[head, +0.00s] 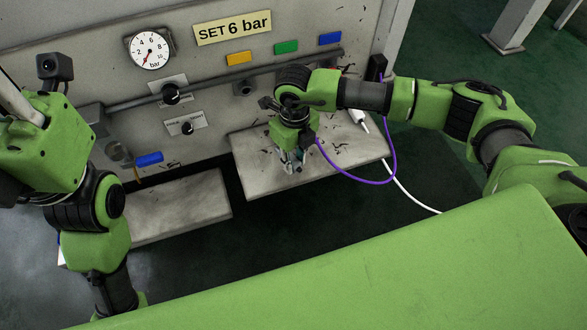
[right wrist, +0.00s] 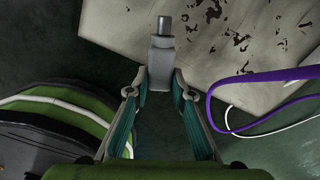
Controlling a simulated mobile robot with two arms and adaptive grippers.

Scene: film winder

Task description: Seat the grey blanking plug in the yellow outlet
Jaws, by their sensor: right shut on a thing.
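My right gripper (head: 291,166) is shut on the grey blanking plug (right wrist: 162,55). In the right wrist view its fingertips (right wrist: 160,86) close on the plug's wide body, and the narrower end points away from the gripper. In the head view the gripper points down over the right pale shelf, and the plug is too small to make out clearly. The yellow tag (head: 239,58) is on the panel, with a dark round outlet (head: 243,88) below it. The gripper is below and to the right of that outlet, apart from it.
The panel also has a green tag (head: 286,47), a blue tag (head: 330,38), a gauge (head: 150,50) and two knobs. My right arm hides part of the panel. A purple cable (head: 350,181) hangs beside the right shelf (head: 345,160). A left shelf (head: 180,208) stands lower.

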